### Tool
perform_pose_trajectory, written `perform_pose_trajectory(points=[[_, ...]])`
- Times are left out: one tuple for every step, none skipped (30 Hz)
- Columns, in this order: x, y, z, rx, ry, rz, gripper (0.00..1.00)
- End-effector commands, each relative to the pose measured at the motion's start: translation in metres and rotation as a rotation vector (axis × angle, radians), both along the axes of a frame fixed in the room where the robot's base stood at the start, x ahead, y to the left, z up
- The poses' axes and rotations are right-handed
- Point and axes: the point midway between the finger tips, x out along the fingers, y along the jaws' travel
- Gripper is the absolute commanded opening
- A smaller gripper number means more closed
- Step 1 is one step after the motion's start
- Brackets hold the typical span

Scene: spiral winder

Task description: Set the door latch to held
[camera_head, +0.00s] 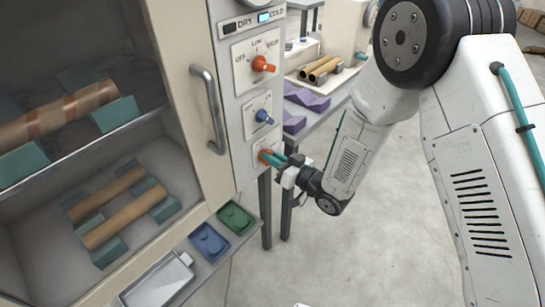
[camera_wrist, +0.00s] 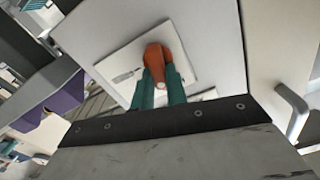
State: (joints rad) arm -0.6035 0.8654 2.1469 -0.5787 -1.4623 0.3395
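The door latch, an orange knob (camera_wrist: 155,61) on a white plate (camera_wrist: 185,44), sits between my gripper's two teal fingertips in the wrist view. In the head view, the latch (camera_head: 264,155) is on the lowest plate of the cabinet's control panel, partly hidden by the fingers. My gripper (camera_head: 273,159) reaches it from the right. In the wrist view, the fingers of my gripper (camera_wrist: 159,88) lie against both sides of the knob, with no clear gap. The plate's markings are too small or covered to read.
A red dial (camera_head: 263,64) and a blue dial (camera_head: 263,116) are above the latch. The door handle (camera_head: 209,108) sticks out just left. Green (camera_head: 235,217) and blue (camera_head: 209,242) trays sit on a shelf below. Open floor lies to the right.

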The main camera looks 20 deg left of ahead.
Motion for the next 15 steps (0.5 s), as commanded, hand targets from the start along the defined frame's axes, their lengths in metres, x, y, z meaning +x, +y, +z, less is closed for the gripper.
perform_pose_trajectory(points=[[0.0001,-0.0001,0.0000,0.000,0.000,0.000,0.00],[0.0000,-0.0002,0.0001,0.000,0.000,0.000,0.00],[0.0000,-0.0002,0.0001,0.000,0.000,0.000,0.00],[0.0000,-0.0002,0.0001,0.000,0.000,0.000,0.00],[0.0000,-0.0003,0.0001,-0.001,-0.002,0.000,0.00],[-0.0001,-0.0003,0.0001,-0.004,-0.010,0.000,0.00],[-0.0003,-0.0002,0.0001,-0.009,-0.022,0.000,0.00],[-0.0005,-0.0001,0.0001,-0.016,-0.040,0.000,0.00],[-0.0009,-0.0001,0.0002,-0.029,-0.070,0.000,0.00],[-0.0012,0.0001,0.0003,-0.039,-0.095,0.000,0.00],[-0.0015,0.0002,0.0003,-0.050,-0.122,0.000,0.00],[-0.0020,0.0003,0.0003,-0.065,-0.156,0.000,0.00],[-0.0022,0.0004,0.0003,-0.075,-0.180,0.000,0.00],[-0.0025,0.0004,0.0004,-0.083,-0.201,0.000,0.00],[-0.0028,0.0005,0.0004,-0.093,-0.225,0.000,0.00]])
